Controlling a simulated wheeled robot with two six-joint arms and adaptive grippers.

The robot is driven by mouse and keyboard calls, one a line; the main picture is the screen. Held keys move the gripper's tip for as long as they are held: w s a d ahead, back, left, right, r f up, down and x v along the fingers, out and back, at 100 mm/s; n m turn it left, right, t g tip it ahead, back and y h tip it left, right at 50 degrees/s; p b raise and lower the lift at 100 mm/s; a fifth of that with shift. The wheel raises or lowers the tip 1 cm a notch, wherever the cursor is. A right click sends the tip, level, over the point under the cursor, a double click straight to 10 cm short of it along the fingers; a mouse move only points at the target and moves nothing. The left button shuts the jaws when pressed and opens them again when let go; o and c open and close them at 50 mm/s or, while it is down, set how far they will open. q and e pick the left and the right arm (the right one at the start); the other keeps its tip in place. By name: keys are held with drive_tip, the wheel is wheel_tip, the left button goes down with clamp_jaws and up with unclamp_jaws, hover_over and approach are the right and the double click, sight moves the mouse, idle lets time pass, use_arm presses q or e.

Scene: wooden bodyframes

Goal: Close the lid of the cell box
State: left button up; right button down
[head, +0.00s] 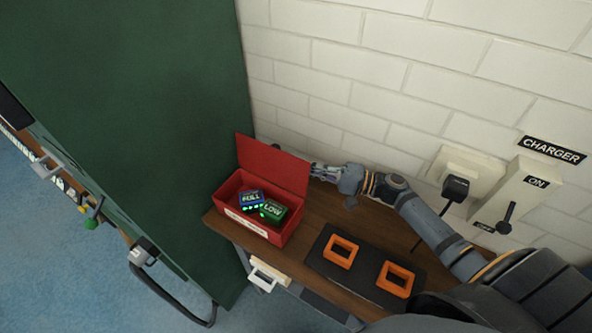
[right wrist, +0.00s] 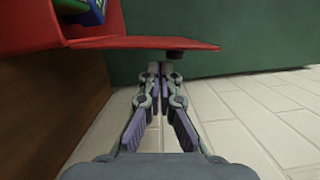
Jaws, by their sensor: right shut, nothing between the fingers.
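The red cell box (head: 238,213) stands on the left end of the small wooden table, a white label on its front. Its red lid (head: 272,165) stands open at the back, raised near upright. A blue cell (head: 250,198) marked FULL and a green cell (head: 273,211) marked LOW lie inside. My right gripper (head: 317,171) is behind the lid's right end, between it and the wall. In the right wrist view its fingers (right wrist: 160,72) are shut and empty, close to the red lid (right wrist: 120,43) and a small dark knob (right wrist: 175,56). Whether they touch is unclear. My left gripper is not in view.
A black charger plate (head: 361,286) with two orange sockets lies on the table to the right of the box. A white brick wall (head: 350,60) rises behind. A plug and switch are on it at right. A large green panel (head: 140,110) stands at left.

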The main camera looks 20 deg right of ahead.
sight(294, 166)
drive_tip(key=x, duration=0.4)
drive_tip(key=shift+r, duration=0.1)
drive_tip(key=shift+a, duration=0.3)
drive_tip(key=shift+w, duration=0.15)
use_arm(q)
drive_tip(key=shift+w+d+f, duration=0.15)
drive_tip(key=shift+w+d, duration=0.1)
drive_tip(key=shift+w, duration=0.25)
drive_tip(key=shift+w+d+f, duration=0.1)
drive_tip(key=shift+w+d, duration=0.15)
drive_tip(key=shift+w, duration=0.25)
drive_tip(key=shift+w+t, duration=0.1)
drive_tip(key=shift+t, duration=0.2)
use_arm(e)
drive_tip(key=shift+a, duration=0.15)
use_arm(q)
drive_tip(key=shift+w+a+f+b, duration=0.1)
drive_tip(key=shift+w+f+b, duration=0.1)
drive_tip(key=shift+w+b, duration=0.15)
use_arm(e)
drive_tip(key=shift+n, duration=0.4)
